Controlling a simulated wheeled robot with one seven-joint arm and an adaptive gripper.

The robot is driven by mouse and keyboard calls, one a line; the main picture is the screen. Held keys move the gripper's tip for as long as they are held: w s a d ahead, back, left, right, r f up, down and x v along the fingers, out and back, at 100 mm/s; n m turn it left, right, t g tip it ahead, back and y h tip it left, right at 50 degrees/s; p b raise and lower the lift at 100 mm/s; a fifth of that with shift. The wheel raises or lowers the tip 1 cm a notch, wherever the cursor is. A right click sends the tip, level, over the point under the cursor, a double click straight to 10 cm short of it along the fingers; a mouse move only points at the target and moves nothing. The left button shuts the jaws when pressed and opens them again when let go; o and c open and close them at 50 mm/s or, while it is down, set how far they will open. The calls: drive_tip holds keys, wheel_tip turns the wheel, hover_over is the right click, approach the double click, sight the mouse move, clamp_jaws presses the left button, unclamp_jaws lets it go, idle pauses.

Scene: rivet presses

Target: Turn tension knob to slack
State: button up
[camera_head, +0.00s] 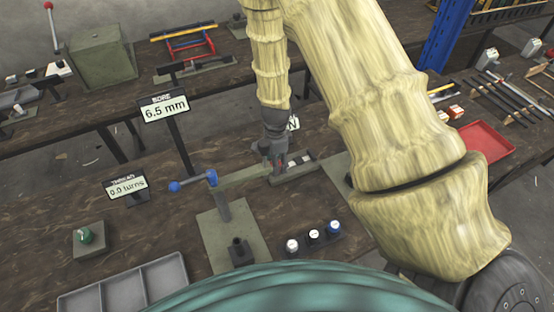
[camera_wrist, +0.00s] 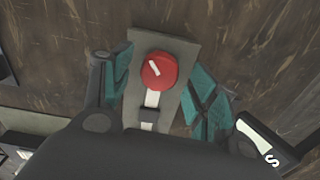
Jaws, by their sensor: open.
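A round red knob (camera_wrist: 159,70) with a short white line on its face sits on a narrow grey plate (camera_wrist: 184,52) in the wrist view. The white line on the knob slants up and left. A white strip runs on the plate below the knob. My gripper (camera_wrist: 165,88) is open, with one teal finger on each side of the knob; I cannot tell whether either touches it. In the head view my gripper (camera_head: 275,158) points down over the plate (camera_head: 303,159) and mostly hides the knob. A sign (camera_wrist: 266,142) with a letter S is partly cut off.
A blue-ended crank handle (camera_head: 196,181) stands left of my gripper. A strip of small knobs (camera_head: 314,236) lies in front. A green knob (camera_head: 84,235), a "0.0 turns" sign (camera_head: 126,187) and a "6.5 mm" sign (camera_head: 163,105) are left. A red tray (camera_head: 487,142) is right.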

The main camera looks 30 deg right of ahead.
drive_tip(key=shift+f, duration=0.25)
drive_tip(key=c, duration=1)
drive_tip(key=shift+d, duration=0.2)
drive_tip(key=shift+a, duration=0.15)
